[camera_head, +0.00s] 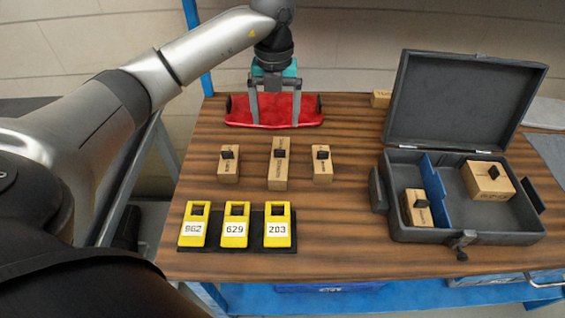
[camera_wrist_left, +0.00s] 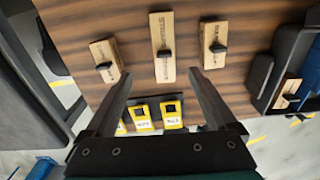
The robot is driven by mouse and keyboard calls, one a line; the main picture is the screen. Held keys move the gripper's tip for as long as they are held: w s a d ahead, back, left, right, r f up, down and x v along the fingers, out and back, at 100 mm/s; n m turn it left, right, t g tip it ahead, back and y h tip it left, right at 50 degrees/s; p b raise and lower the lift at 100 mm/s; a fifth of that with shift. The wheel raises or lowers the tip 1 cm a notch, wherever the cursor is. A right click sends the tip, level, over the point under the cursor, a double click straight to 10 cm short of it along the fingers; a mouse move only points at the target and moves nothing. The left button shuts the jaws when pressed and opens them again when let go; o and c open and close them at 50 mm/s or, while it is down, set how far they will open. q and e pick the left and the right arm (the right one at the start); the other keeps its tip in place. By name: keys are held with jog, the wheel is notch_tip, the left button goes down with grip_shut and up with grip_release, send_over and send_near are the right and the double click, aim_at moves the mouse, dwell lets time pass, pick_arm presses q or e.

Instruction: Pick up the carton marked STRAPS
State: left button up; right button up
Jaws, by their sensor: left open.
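Three tan cartons with black grips stand in a row on the wooden table: a left one (camera_head: 228,170), a longer middle one (camera_head: 277,175) and a right one (camera_head: 322,169). My left gripper (camera_head: 275,123) is open and empty, at the red tray beyond the row in the head view. In the left wrist view its fingertips (camera_wrist_left: 160,78) are spread apart, with the middle carton (camera_wrist_left: 162,65) beyond the gap between them. My right gripper is not in view.
An open grey case (camera_head: 400,233) holds a small carton (camera_head: 411,210) and a larger one (camera_head: 484,181), split by a blue divider (camera_head: 433,185). A red tray (camera_head: 235,116) lies at the back. Yellow numbered blocks (camera_head: 236,212) stand in front.

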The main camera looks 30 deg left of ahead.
aim_at(280, 150)
pick_arm(q)
notch_tip(280, 150, down, 8)
jog(key=shift+s+b, duration=0.1)
jog(key=shift+b, duration=0.55)
jog(key=shift+d+f, duration=0.15)
jog(key=shift+f, duration=0.5)
jog(key=f, duration=0.2)
jog(key=f+b, duration=0.1)
jog(key=shift+d+f, duration=0.3)
jog(key=shift+f, duration=0.4)
jog(key=c, duration=0.7)
jog(key=shift+w+r, duration=0.1)
jog(key=shift+w, duration=0.1)
grip_shut()
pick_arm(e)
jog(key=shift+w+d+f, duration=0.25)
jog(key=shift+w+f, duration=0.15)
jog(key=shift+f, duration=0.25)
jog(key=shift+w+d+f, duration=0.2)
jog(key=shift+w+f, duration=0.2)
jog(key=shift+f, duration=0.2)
